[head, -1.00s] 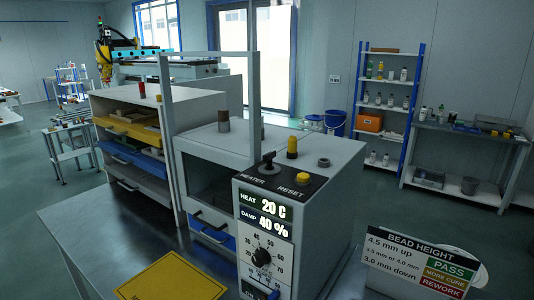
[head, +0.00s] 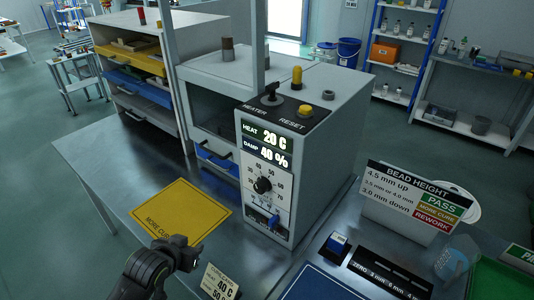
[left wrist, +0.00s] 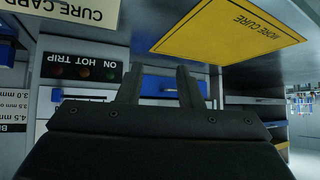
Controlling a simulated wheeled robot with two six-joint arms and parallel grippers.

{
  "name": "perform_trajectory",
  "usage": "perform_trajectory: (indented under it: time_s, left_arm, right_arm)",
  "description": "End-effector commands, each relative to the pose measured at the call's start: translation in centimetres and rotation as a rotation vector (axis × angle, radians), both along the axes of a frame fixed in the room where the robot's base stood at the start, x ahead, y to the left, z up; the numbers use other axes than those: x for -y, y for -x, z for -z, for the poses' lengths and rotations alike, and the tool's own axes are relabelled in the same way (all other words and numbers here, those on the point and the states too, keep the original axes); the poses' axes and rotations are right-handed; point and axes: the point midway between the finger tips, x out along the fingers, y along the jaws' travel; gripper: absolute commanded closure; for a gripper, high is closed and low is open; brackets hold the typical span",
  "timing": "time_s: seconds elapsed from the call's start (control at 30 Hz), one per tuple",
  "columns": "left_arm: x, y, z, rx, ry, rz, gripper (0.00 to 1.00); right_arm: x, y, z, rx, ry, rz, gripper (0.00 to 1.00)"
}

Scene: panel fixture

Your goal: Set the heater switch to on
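The heater switch (head: 271,93) is a black lever on the black top plate of the grey oven's control box, above the word HEATER. I cannot tell which setting it stands at. Below it, a lit display (head: 266,144) reads HEAT 20 C and DAMP 40 %. My left gripper (head: 180,255) is low at the front, well below and left of the switch, near the yellow mat. In the left wrist view its two fingers (left wrist: 158,75) stand apart with nothing between them. That view is upside down and shows a lamp panel (left wrist: 82,70) marked ON, HOT, TRIP. My right gripper is not in view.
A yellow reset button (head: 297,77) stands beside the switch, with a grey upright frame (head: 260,40) close behind. A dial (head: 263,185) is on the box front. The yellow MORE CURE mat (head: 181,209) and a CURE CARD (head: 219,282) lie near my left arm. A BEAD HEIGHT sign (head: 415,195) stands right.

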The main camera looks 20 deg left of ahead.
Motion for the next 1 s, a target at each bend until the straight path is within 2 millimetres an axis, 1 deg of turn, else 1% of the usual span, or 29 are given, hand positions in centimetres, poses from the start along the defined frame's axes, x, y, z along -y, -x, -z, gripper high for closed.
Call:
perform_trajectory:
  time_s: [0.03,0.07,0.1,0.17,0.2,0.27,0.3,0.4,0.5,0.6,0.77,1.0]
  left_arm:
    - [0.0,-2.7,-4.0,0.098,0.003,0.031,0.67]
    - [0.2,-4.0,-6.3,0.156,0.011,0.049,0.67]
    - [0.6,-5.7,-9.6,0.234,0.025,0.077,0.67]
    - [1.4,-7.7,-14.9,0.352,0.05,0.126,0.67]
    - [2.1,-8.7,-18.3,0.425,0.066,0.162,0.67]
    - [3.2,-9.6,-23.1,0.522,0.09,0.215,0.67]
    - [3.9,-9.8,-25.9,0.576,0.105,0.25,0.67]
    - [5.5,-9.8,-31.1,0.675,0.138,0.322,0.67]
    - [6.5,-9.4,-34.1,0.731,0.157,0.369,0.67]
    - [7.0,-9.3,-35.4,0.752,0.168,0.388,0.67]
    - [7.3,-10.0,-35.6,0.757,0.174,0.389,0.67]
    - [8.3,-12.6,-35.6,0.755,0.177,0.388,0.67]
  right_arm:
    - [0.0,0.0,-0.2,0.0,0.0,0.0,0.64]
    - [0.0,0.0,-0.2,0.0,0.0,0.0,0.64]
    - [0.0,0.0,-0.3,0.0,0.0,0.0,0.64]
    - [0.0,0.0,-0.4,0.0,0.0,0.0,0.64]
    - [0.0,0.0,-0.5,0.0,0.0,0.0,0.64]
    - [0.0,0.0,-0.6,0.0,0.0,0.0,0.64]
    - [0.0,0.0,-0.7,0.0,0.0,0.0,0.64]
    - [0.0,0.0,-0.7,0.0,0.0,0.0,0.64]
    - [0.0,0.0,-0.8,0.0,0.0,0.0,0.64]
    - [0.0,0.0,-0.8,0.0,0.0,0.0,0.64]
    - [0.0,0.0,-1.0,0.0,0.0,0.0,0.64]
    - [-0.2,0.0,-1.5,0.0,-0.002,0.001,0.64]
